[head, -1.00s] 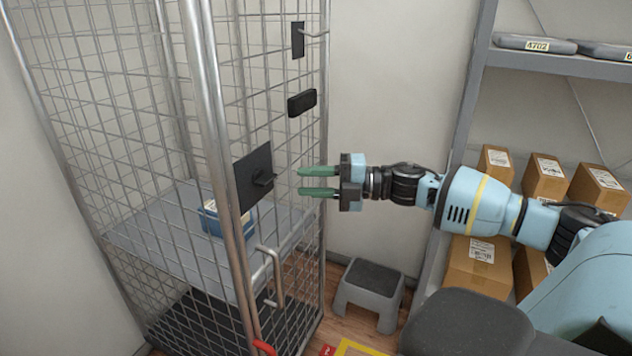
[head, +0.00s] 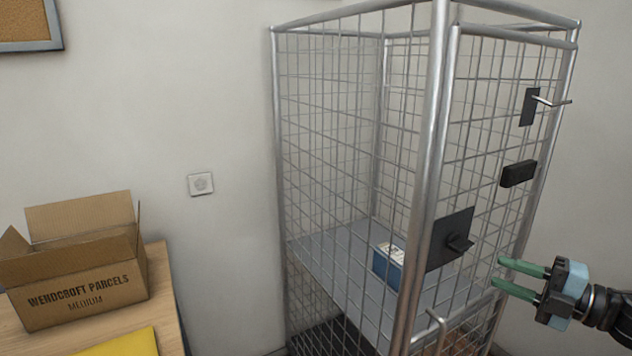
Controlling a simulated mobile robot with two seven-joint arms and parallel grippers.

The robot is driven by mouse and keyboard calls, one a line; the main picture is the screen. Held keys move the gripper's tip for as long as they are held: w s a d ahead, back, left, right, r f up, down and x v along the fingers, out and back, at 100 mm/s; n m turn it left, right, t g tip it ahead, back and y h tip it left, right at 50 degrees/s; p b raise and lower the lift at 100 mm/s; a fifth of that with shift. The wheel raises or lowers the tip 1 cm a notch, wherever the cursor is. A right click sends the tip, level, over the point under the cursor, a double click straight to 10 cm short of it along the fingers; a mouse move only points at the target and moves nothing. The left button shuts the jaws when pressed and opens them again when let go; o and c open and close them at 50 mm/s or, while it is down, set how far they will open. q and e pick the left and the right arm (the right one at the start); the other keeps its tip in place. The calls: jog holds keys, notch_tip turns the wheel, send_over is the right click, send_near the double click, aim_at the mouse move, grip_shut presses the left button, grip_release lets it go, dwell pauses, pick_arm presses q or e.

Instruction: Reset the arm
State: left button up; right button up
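My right gripper (head: 506,274) comes in from the right edge. Its two green fingers are apart with nothing between them. The fingertips point left toward the front of a wire roll cage (head: 433,150), near the black latch plate (head: 450,240). I cannot tell whether they touch the cage. My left gripper is out of view.
A blue box with a white top (head: 387,266) sits on the cage's grey shelf (head: 330,267). At the left, an open cardboard box (head: 85,283) stands on a wooden table (head: 163,300) beside a yellow item (head: 120,344). Bare floor hardly shows.

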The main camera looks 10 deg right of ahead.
jog(key=s+a+f+m+t+h, duration=0.1)
jog(key=s+a+f+m+h, duration=0.25)
jog(key=f, duration=0.55)
jog(key=s+a+f+m+h, duration=0.1)
jog(key=s+a+f+m, duration=0.25)
jog(key=f+m, duration=0.35)
jog(key=s+a+f+m+t+h, duration=0.1)
jog(key=s+a+f+m+h, duration=0.2)
jog(key=f, duration=0.7)
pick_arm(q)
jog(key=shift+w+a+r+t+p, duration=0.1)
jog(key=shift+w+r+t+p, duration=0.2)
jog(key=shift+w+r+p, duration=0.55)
pick_arm(e)
jog(key=s+a+f+m+g+h, duration=0.1)
jog(key=s+a+f+m+g, duration=0.1)
jog(key=s, duration=0.5)
jog(key=s+a+f+m+g+h, duration=0.1)
jog(key=s+a+f+m+g, duration=0.1)
jog(key=s+a+f+m, duration=0.2)
jog(key=s+a+f+m+g+h, duration=0.1)
jog(key=s+a+f+m+g, duration=0.1)
jog(key=s+a+f+m, duration=0.2)
jog(key=s+f, duration=0.3)
jog(key=s, duration=0.4)
jog(key=shift+s+f+m, duration=0.3)
jog(key=shift+m, duration=0.05)
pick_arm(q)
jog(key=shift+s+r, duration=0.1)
